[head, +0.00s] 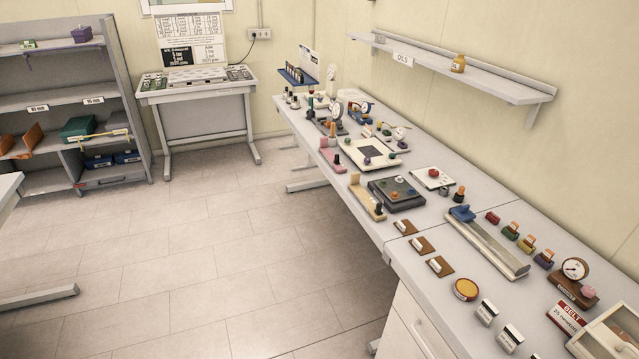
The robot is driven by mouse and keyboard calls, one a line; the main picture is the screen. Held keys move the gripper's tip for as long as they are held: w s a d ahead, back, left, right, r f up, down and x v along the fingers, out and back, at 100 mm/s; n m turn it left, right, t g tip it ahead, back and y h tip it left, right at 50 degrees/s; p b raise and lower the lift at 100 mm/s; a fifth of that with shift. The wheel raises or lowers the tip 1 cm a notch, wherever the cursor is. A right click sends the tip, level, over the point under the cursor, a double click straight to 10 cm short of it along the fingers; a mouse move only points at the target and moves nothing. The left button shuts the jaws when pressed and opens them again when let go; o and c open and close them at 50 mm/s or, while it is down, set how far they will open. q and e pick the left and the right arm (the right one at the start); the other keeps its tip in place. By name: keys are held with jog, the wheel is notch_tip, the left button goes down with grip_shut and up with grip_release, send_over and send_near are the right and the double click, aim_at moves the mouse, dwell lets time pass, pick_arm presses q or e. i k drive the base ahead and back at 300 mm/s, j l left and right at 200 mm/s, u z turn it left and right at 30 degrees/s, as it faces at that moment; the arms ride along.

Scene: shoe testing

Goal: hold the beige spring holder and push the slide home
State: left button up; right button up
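A long, narrow beige holder (366,196) lies on the long bench, at its front edge near the middle of the head view. It looks like the beige spring holder. A dark upright knob (379,209) stands at its near end and may belong to its slide. The spring and the slide's exact position are too small to tell. Neither of my grippers shows in the head view.
A dark grey box with coloured knobs (397,194) stands just right of the holder. A similar pink holder (331,159) lies farther back. Several brown blocks (405,227) lie nearer. The tiled floor (225,255) left of the bench is clear.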

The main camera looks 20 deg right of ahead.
aim_at(378, 206)
jog(key=i+j+z, duration=0.1)
jog(key=i+z, duration=0.15)
jog(key=i, duration=0.25)
jog(key=i+j+z, duration=0.3)
jog(key=i, duration=0.2)
jog(key=i+j+z, duration=0.25)
jog(key=i, duration=0.25)
jog(key=i+j+z, duration=0.2)
jog(key=z, duration=0.25)
jog(key=i+j+z, duration=0.6)
jog(key=z, duration=0.25)
jog(key=i+j+z, duration=0.1)
jog(key=j+z, duration=0.75)
jog(key=i+j, duration=0.05)
jog(key=j, duration=0.05)
